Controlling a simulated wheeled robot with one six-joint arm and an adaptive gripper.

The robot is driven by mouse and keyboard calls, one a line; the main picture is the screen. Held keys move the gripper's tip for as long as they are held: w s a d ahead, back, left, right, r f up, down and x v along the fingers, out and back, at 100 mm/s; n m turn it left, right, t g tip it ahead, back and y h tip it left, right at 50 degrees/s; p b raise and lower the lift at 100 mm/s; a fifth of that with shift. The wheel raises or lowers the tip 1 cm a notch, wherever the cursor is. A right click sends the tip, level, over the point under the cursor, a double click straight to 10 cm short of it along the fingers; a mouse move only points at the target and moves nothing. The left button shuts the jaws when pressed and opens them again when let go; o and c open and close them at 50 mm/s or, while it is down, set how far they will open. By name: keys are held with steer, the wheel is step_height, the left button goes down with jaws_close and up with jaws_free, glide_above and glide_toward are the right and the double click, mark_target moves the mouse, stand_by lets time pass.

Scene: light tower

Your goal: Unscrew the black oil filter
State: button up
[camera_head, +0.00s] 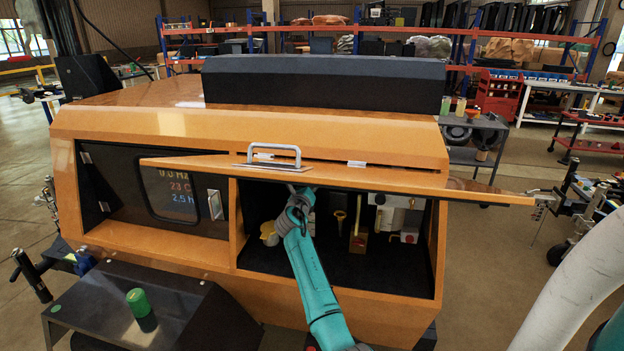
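The orange light tower cabinet (250,125) stands in front of me with its right hatch (400,182) raised, a metal handle on top. My teal arm reaches up from the bottom into the open compartment (400,275). My gripper (297,195) is at the compartment's upper left, just below the raised hatch. It is small and partly blends with the arm, so I cannot tell whether its fingers are open or shut or touch anything. I cannot make out the black oil filter against the dark interior; my arm hides part of it.
Inside are a yellow cap (269,233), a yellow dipstick-like part (357,215), a white box (395,210) and a red part (408,237). The hatch's edge juts out to the right. A green-topped object (138,302) stands on a dark surface (185,315) at lower left.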

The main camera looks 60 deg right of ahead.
steer(key=shift+f+n, duration=0.1)
steer(key=shift+n, duration=1)
steer(key=o, duration=1.4)
